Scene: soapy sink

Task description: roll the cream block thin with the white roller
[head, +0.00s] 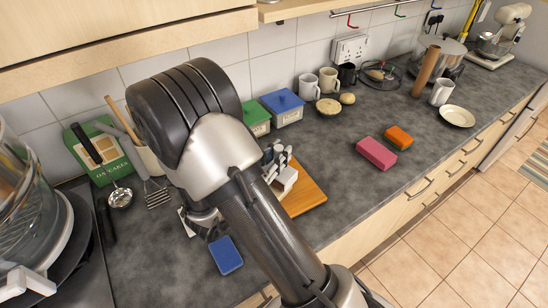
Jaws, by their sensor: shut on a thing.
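My gripper (212,229) is low over the counter, mostly hidden behind my arm. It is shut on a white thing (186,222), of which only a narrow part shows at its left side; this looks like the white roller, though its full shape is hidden. I cannot make out the cream block; my arm covers part of the counter there.
A blue sponge (226,255) lies just in front of my gripper. A wooden board (308,197) with a white block of grey-handled things (286,178) is to the right. A masher (157,196) and ladle (121,198) lie left. Pink (376,153) and orange (398,137) blocks lie farther right.

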